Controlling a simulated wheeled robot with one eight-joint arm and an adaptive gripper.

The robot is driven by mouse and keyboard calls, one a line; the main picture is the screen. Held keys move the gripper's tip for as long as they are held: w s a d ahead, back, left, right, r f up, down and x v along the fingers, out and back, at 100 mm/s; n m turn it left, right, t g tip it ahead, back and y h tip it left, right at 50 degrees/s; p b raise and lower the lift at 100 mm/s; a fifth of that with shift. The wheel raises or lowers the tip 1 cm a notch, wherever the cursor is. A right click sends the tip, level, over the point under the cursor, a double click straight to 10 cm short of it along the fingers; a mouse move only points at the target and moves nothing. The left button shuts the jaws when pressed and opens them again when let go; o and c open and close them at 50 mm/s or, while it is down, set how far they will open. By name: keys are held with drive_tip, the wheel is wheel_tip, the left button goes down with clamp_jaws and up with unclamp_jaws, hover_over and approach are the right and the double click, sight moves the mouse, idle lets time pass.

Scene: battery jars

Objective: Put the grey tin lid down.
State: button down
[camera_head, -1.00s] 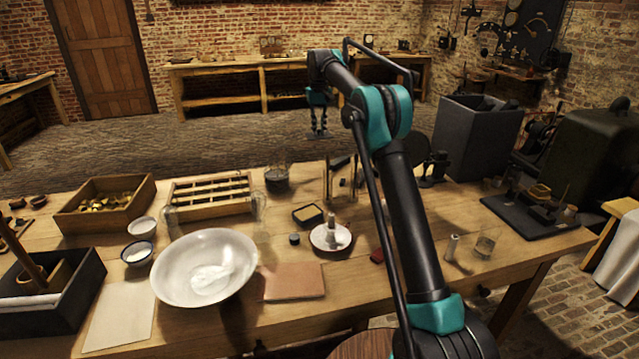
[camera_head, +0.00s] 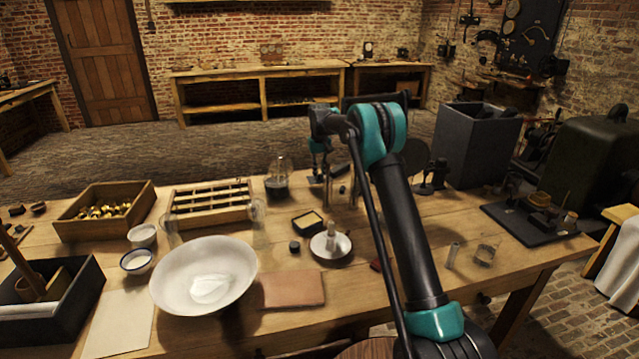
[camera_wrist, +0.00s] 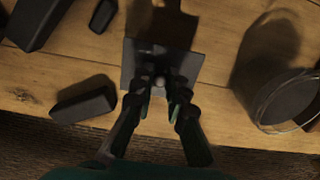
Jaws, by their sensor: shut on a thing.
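The grey tin lid (camera_wrist: 135,62) is a flat, square plate with a small round knob in its middle. My gripper (camera_wrist: 161,84) is shut on the lid's knob, with one finger on each side. In the head view my gripper (camera_head: 319,172) and the lid (camera_head: 315,180) are at the back edge of the table, right of a glass jar with dark contents (camera_head: 278,187). The lid looks about level and close to the tabletop; whether it touches the wood I cannot tell. My fingers hide part of it.
The glass jar (camera_wrist: 285,103) stands right of the lid in the wrist view. A dark block (camera_wrist: 86,98) lies to the left, and other dark pieces lie at the upper left. The wooden table's (camera_head: 400,275) back edge is near. A wooden rack (camera_head: 210,216) stands left of the jar.

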sight(320, 180)
drive_tip(key=shift+f, duration=2.05)
drive_tip(key=shift+f, duration=0.1)
drive_tip(key=c, duration=1.5)
unclamp_jaws()
drive_tip(key=shift+c, duration=0.2)
wheel_tip(320, 180, up, 12)
drive_tip(key=shift+r, duration=0.1)
